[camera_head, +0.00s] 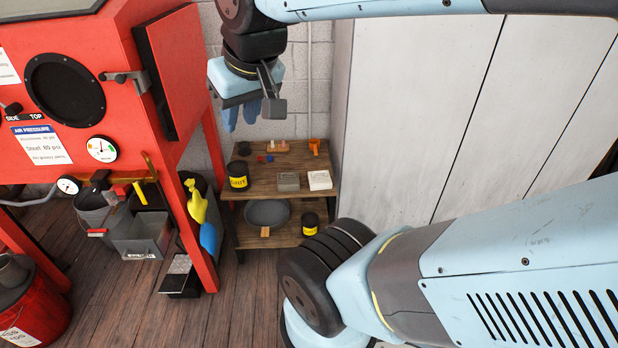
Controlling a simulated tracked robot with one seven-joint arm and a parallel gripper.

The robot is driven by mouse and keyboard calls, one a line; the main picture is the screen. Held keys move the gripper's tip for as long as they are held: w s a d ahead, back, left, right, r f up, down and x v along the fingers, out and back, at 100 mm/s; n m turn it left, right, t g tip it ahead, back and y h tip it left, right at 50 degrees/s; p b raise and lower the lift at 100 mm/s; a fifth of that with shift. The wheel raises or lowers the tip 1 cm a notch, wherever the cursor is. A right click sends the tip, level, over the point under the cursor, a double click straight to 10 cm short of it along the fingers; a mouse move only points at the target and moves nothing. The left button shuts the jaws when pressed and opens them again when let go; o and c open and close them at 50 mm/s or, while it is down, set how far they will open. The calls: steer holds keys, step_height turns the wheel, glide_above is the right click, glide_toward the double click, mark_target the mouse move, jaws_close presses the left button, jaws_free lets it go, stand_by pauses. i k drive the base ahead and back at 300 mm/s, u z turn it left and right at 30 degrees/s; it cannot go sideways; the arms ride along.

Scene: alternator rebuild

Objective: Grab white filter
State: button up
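A white square block (319,180), which looks like the white filter, lies on the upper board of a small wooden shelf (262,190), at its right front. A similar grey block (288,182) lies just left of it.
A black tin (238,174), small coloured parts and an orange item (314,146) share the upper board. A grey pan (267,213) and another tin (310,223) sit below. A red blasting cabinet (120,40) stands left, grey panels (440,110) right. Wood floor is open in front.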

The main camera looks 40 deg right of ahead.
mark_target(319, 180)
steer(key=z, duration=0.45)
steer(key=i, duration=0.5)
steer(key=u, duration=2.35)
